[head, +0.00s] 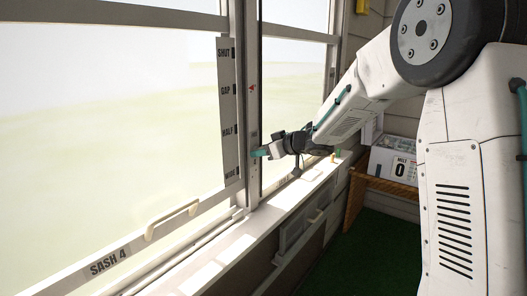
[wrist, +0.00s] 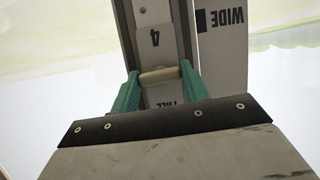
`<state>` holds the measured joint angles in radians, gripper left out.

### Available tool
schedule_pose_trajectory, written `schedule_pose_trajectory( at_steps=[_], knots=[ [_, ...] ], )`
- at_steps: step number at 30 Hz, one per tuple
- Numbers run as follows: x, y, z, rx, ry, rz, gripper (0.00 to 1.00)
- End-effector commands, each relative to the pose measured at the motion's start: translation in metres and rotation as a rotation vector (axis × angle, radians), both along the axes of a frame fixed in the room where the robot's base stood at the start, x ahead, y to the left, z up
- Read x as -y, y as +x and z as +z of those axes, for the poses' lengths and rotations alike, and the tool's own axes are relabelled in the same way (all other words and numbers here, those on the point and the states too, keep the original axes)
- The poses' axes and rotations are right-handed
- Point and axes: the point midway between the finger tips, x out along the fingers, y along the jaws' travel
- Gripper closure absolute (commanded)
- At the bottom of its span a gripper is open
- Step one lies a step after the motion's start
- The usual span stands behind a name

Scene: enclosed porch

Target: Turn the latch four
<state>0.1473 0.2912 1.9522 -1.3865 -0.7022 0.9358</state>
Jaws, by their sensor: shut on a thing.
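In the wrist view, the cream latch bar (wrist: 159,76) lies roughly crosswise on a pale post (wrist: 152,18) marked "4". My gripper (wrist: 160,72) is shut on it, with one teal finger at each end of the bar. A partly hidden word shows on the post below the bar. In the head view, my gripper (head: 262,152) reaches the window post beside sash 4 (head: 108,262). The latch is hidden there behind the fingers.
A strip (head: 229,105) marked SHUT, GAP, HALF and WIDE stands left of the post. Sash 4 has a cream handle (head: 172,218). A sill (head: 255,228) runs beneath. A white box (head: 397,166) reading 0 sits at right on a wooden shelf (head: 353,196).

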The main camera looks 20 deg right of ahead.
Motion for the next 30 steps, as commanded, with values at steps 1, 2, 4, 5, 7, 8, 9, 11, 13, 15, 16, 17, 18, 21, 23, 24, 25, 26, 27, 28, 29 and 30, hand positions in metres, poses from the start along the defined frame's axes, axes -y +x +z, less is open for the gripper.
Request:
schedule_pose_trajectory(
  at_steps=[1, 2, 4, 5, 7, 8, 9, 11, 13, 15, 16, 17, 18, 21, 23, 24, 25, 26, 27, 28, 29, 30],
  knots=[
    [0.001, 0.0004, -0.0004, -0.009, 0.011, -0.002, 0.77],
    [0.0011, 0.0004, -0.0004, -0.014, 0.017, -0.002, 0.77],
    [0.0011, 0.0004, -0.0004, -0.023, 0.032, -0.002, 0.77],
    [0.001, 0.0004, -0.0004, -0.026, 0.035, -0.002, 0.77],
    [0.0009, 0.0003, -0.0003, -0.031, 0.043, -0.001, 0.77],
    [0.0009, 0.0003, -0.0003, -0.032, 0.044, -0.001, 0.77],
    [0.0009, 0.0003, -0.0003, -0.034, 0.047, -0.001, 0.77],
    [0.0008, 0.0003, -0.0002, -0.035, 0.049, -0.001, 0.77],
    [0.0008, 0.0003, -0.0002, -0.036, 0.049, -0.002, 0.77],
    [0.0008, 0.0003, -0.0001, -0.036, 0.049, -0.002, 0.77],
    [0.0008, 0.0003, -0.0001, -0.035, 0.05, -0.001, 0.77],
    [0.0007, 0.0004, -0.0001, -0.035, 0.05, -0.001, 0.77],
    [0.0007, 0.0004, -0.0001, -0.035, 0.05, -0.001, 0.77],
    [0.0007, 0.0004, -0.0001, -0.035, 0.05, -0.002, 0.46],
    [0.0006, 0.0005, 0.0, -0.035, 0.05, -0.002, 0.33],
    [0.0006, 0.0004, 0.0, -0.035, 0.049, -0.001, 0.33],
    [0.0004, 0.0005, 0.0001, -0.035, 0.049, -0.001, 0.33],
    [0.0003, 0.0004, 0.0001, -0.035, 0.049, -0.001, 0.33],
    [0.0002, 0.0004, 0.0, -0.035, 0.049, -0.001, 0.33],
    [0.0002, 0.0004, 0.0001, -0.035, 0.049, -0.001, 0.33],
    [0.0001, 0.0004, 0.0001, -0.034, 0.049, -0.001, 0.33],
    [0.0001, 0.0003, 0.0002, -0.034, 0.049, -0.001, 0.33]
  ],
)
